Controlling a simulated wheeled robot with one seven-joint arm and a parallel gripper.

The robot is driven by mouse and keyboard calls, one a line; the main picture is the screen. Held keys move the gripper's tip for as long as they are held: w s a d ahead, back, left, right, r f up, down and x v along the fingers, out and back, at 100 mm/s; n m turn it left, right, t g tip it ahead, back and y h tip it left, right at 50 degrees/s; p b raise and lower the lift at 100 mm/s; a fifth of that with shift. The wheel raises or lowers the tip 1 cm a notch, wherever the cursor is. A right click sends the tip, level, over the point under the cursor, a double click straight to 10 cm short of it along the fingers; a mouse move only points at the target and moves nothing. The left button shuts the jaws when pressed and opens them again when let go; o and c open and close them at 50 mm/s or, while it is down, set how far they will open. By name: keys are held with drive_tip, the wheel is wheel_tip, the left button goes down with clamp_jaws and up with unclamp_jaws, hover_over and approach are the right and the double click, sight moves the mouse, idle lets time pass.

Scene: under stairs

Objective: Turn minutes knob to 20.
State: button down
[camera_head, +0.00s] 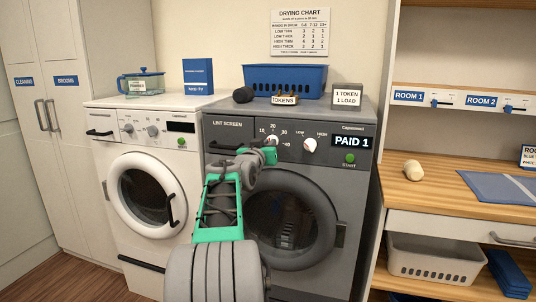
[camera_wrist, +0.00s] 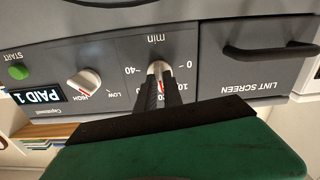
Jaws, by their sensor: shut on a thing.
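The minutes knob (camera_head: 272,140) is a white dial on the grey dryer's panel, with marks from 0 to 40 around it. In the wrist view, seen upside down, the knob (camera_wrist: 158,68) sits between my two dark fingertips. My gripper (camera_head: 270,146) is shut on it; the fingers (camera_wrist: 159,88) also show in the wrist view. A red pointer mark shows between the fingers and points roughly toward the 20 label, which the fingers partly cover. The exact pointer angle is hard to tell.
A second white heat knob (camera_head: 310,145) is right of the minutes knob, beside a display (camera_head: 352,141) reading PAID 1 and a green start button (camera_head: 350,158). The lint screen handle (camera_wrist: 270,50) is close by. A blue basket (camera_head: 285,80) stands on top.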

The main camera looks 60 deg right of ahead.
drive_tip(key=shift+r+m+b, duration=0.1)
drive_tip(key=shift+m+b, duration=0.35)
drive_tip(key=shift+m, duration=0.15)
drive_tip(key=shift+r, duration=0.1)
drive_tip(key=c, duration=1.5)
unclamp_jaws()
drive_tip(key=shift+a+f, duration=0.1)
drive_tip(key=shift+f, duration=0.1)
drive_tip(key=a, duration=0.2)
drive_tip(key=s+a, duration=0.1)
drive_tip(key=a, duration=0.4)
drive_tip(key=shift+s+a, duration=0.15)
drive_tip(key=shift+a, duration=0.1)
